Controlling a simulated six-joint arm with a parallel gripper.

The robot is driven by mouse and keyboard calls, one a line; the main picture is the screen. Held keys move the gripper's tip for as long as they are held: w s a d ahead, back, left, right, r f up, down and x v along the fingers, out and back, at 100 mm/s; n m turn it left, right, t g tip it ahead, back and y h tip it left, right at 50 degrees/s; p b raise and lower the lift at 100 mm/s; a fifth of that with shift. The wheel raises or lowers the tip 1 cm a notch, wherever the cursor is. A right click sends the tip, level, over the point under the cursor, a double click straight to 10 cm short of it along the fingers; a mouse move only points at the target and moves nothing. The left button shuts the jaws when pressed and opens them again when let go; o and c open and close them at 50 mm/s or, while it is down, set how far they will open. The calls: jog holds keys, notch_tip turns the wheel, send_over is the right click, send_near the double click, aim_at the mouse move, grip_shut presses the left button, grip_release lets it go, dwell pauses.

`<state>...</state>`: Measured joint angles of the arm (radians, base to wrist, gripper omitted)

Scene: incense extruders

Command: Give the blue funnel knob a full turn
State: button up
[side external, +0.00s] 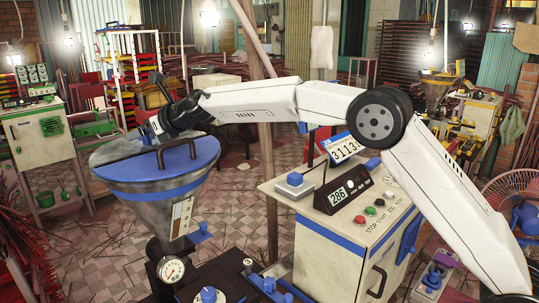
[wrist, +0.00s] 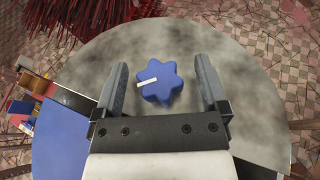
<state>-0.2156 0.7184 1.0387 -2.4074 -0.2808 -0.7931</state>
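The blue funnel knob (wrist: 155,88) is star-shaped with a white mark pointing left in the wrist view. It sits over the grey metal top of the funnel (wrist: 240,60). My gripper (wrist: 162,82) is open, with one finger on each side of the knob and a visible gap to both. Whether the fingertips are down at the knob's height is hard to tell. In the side view my gripper (side external: 155,125) is at the far upper edge of the funnel (side external: 150,207), and the knob is hidden there.
The funnel has a blue lid (side external: 135,168) with a dark arched handle (side external: 177,150). A gauge (side external: 172,270) is below it. A control cabinet (side external: 345,245) with displays and buttons stands to the right. Bundles of red sticks (side external: 25,245) lie at the left.

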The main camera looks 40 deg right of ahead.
jog(key=shift+s, duration=0.1)
jog(key=shift+v, duration=3.85)
jog(key=shift+w+d, duration=0.1)
jog(key=shift+w, duration=0.1)
jog(key=shift+w+d+f+n+g+y, duration=0.15)
jog(key=shift+w+d+n+g+y, duration=0.05)
jog(key=shift+w+n+g+y, duration=0.5)
jog(key=shift+w+d+n+g+y, duration=0.35)
jog(key=shift+n+g+y, duration=0.15)
jog(key=shift+n+y, duration=0.3)
jog(key=shift+w+d+n+g+y, duration=0.15)
jog(key=shift+d+n+g+y, duration=0.25)
jog(key=shift+n+g+y, duration=0.3)
jog(key=shift+d+r+n+g+y, duration=0.3)
jog(key=shift+n+y, duration=0.2)
jog(key=shift+n, duration=0.3)
jog(key=shift+x, duration=3.9)
